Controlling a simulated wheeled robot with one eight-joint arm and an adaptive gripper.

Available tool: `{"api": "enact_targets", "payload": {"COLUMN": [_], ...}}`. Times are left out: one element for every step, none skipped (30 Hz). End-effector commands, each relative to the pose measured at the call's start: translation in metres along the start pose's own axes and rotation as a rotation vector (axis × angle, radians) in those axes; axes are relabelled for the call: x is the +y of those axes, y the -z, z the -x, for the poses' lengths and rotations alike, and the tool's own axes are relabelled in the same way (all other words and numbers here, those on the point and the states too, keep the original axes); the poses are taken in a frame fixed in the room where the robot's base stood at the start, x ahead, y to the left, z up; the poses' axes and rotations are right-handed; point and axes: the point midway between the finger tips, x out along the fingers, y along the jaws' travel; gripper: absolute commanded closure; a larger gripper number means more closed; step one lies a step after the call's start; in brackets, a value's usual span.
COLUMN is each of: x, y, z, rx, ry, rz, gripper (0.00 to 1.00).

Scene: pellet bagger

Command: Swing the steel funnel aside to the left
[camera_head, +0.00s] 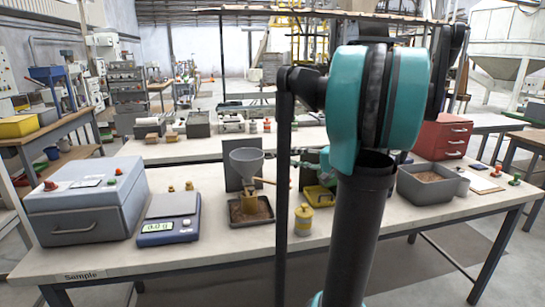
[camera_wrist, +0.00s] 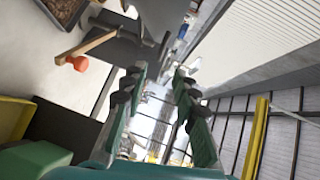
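The grey steel funnel (camera_head: 246,160) stands upright on the bench, in front of a dark upright plate, above a yellowish piece and a tray (camera_head: 235,216) of pellets. A wooden handle (camera_head: 270,182) sticks out to its right.
Left on the bench (camera_head: 180,258) are a grey box (camera_head: 88,205) and a scale (camera_head: 170,218). Farther right are a grey bin (camera_head: 425,190) of pellets and a red drawer box (camera_head: 443,137).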

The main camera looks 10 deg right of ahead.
Motion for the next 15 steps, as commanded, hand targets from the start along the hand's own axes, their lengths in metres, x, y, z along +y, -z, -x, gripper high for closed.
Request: {"api": "enact_targets", "payload": {"x": [0.0, 0.0, 0.0, 0.0, 0.0, 0.0, 0.0, 0.0, 0.0, 0.0, 0.0, 0.0, 0.0, 0.0, 0.0], "y": [-0.001, -0.001, -0.001, -0.001, -0.001, -0.002, -0.001, -0.001, -0.001, -0.001, -0.001, -0.001, -0.001, -0.001, -0.001], "z": [-0.011, -0.017, -0.024, -0.03, -0.035, -0.043, -0.048, -0.053, -0.06, -0.065, -0.07, -0.075, -0.079, -0.083, -0.087], "rx": [-0.005, -0.005, -0.005, -0.005, -0.004, -0.005, -0.004, -0.005, -0.004, -0.004, -0.004, -0.003, -0.003, -0.003, -0.002], "ry": [0.001, 0.001, 0.0, 0.0, 0.0, 0.0, 0.0, 0.0, 0.0, 0.0, 0.0, 0.0, 0.0, 0.0, -0.001], "rz": [0.001, 0.001, 0.001, 0.001, 0.002, 0.002, 0.002, 0.001, 0.001, 0.001, 0.001, 0.001, 0.0, 0.0, 0.0], "gripper": [0.71, 0.71, 0.71, 0.71, 0.71, 0.71, 0.71, 0.71, 0.71, 0.71, 0.71, 0.71, 0.71, 0.71, 0.71]}}
